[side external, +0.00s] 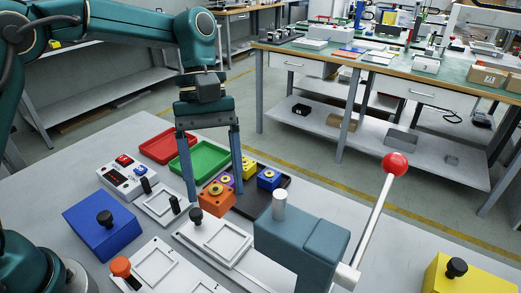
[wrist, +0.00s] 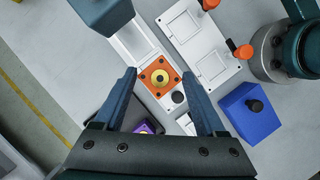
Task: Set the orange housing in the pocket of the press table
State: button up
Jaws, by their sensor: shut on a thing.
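The orange housing (side external: 216,201), a square block with a round yellow centre, sits between the fingers of my gripper (side external: 212,194). The wrist view also shows the housing (wrist: 148,78) between the two fingertips (wrist: 160,76), and my gripper is shut on it. The press table (side external: 241,262) is a white slide with a square pocket (side external: 221,241) and a black knob, in front of the grey-blue press. In the wrist view the housing covers part of the white slide (wrist: 128,42), hiding the pocket. The housing appears raised; its exact height is unclear.
The press (side external: 300,235) with its red-balled lever (side external: 395,164) stands right of my gripper. A black tray (side external: 282,194) holds yellow, purple and blue housings behind. Red (side external: 168,146) and green (side external: 203,160) trays, a blue box (side external: 98,226) and white fixtures (side external: 160,268) surround the work.

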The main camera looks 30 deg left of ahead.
jog(key=shift+s+d+f, duration=0.1)
jog(key=shift+d+f, duration=0.2)
jog(key=shift+f, duration=0.2)
jog(key=shift+d+f, duration=0.25)
jog(key=shift+f, duration=2.9)
jog(key=shift+f, duration=0.65)
jog(key=o, duration=1.4)
jog(key=shift+o, duration=0.2)
jog(key=shift+r, duration=0.1)
jog(key=shift+r, duration=3.9)
